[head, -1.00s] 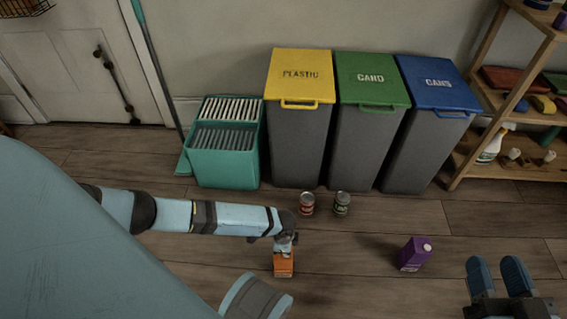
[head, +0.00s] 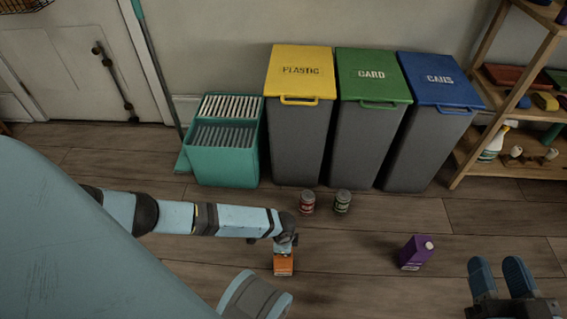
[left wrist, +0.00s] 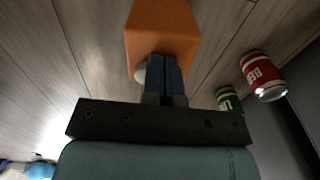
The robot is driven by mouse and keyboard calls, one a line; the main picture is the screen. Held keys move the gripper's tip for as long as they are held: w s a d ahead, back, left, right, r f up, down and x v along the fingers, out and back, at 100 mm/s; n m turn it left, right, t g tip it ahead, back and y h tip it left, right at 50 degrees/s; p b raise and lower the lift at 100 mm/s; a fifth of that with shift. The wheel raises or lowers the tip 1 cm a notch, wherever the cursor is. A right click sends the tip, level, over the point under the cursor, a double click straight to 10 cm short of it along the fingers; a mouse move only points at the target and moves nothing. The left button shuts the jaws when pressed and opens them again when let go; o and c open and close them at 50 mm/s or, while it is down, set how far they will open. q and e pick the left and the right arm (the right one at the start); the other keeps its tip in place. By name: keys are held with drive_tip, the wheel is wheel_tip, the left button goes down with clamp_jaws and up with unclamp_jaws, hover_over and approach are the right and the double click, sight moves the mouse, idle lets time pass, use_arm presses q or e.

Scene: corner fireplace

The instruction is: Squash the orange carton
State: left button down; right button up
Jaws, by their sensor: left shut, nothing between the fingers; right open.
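The orange carton (head: 283,265) stands upright on the wooden floor, below the end of my left arm. My left gripper (head: 285,244) is at the top of the carton and hides part of it. In the left wrist view the shut blue fingers (left wrist: 165,72) overlap the orange carton (left wrist: 162,28), with part of its pale cap showing beside them. Nothing is between the fingers. Whether they press on the carton I cannot tell. My right gripper (head: 499,278) is open and empty at the lower right.
A purple carton (head: 416,252) stands right of the orange one. A red can (head: 307,203) and a green can (head: 343,202) stand behind it. Yellow-lidded (head: 300,72), green-lidded (head: 372,76) and blue-lidded (head: 438,80) bins and a teal crate (head: 223,168) line the wall.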

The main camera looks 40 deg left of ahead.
use_arm(q)
drive_tip(key=shift+f+b, duration=0.3)
drive_tip(key=shift+f, duration=2.45)
